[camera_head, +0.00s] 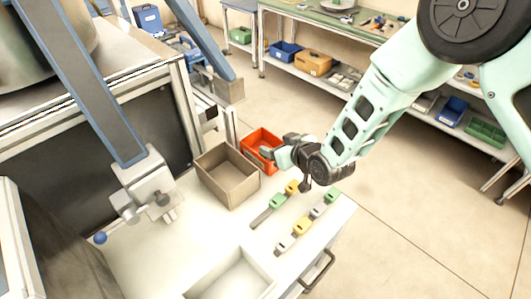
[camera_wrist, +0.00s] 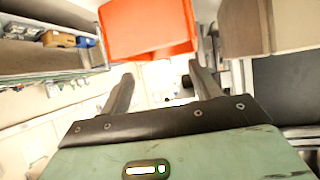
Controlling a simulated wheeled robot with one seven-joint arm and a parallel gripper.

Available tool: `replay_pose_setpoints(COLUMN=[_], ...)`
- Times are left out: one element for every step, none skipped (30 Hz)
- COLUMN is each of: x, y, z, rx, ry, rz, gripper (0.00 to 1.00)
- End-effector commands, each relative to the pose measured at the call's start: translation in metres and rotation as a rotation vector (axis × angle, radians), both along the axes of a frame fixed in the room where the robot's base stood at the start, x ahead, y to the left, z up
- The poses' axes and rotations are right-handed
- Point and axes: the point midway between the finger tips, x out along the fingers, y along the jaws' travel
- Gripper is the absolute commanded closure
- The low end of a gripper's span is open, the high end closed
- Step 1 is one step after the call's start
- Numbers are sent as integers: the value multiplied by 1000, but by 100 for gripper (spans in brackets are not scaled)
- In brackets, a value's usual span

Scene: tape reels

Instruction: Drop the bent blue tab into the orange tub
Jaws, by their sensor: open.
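The orange tub (camera_head: 259,137) stands on the white worktop in the head view, behind the row of small parts. In the wrist view the orange tub (camera_wrist: 150,28) is at the top, just beyond my fingertips. My gripper (camera_head: 268,152) is at the tub's right side and covers part of it. In the wrist view my gripper (camera_wrist: 161,77) has its two fingers spread, with nothing seen between them. I cannot make out a bent blue tab in either view; the tub's floor is partly hidden.
A grey-beige bin (camera_head: 228,178) stands left of the tub. Several green, yellow and white parts (camera_head: 300,227) lie in front of it. A white tray (camera_head: 232,277) is at the near edge. A machine with a blue-knobbed lever (camera_head: 100,237) stands at the left.

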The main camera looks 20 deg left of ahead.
Motion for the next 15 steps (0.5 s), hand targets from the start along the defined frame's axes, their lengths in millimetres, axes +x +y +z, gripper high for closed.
replay_pose_setpoints(x=[-5,-9,-13,-17,-21,-26,-30,-34,-39,-43,-47,-52,-56,-60,-64], y=[-7,-10,-16,-20,-24,-30,-34,-39,-45,-49,-53,-58,-63,-67,-72], z=[2,4,9,12,15,19,22,25,29,32,36,40,43,46,50], rx=[0,0,0,0,-1,0,0,0,0,0,1,1,1,1,1], ry=[0,0,-1,-1,-1,-2,-1,-1,-1,0,-2,-2,-1,-2,-2], rz=[-1,-1,-1,-1,0,0,-1,-1,-1,-1,-1,-1,0,0,-1], gripper=[37,37,37,37,37,37,37,37,37,37,37,37,37,37,37])
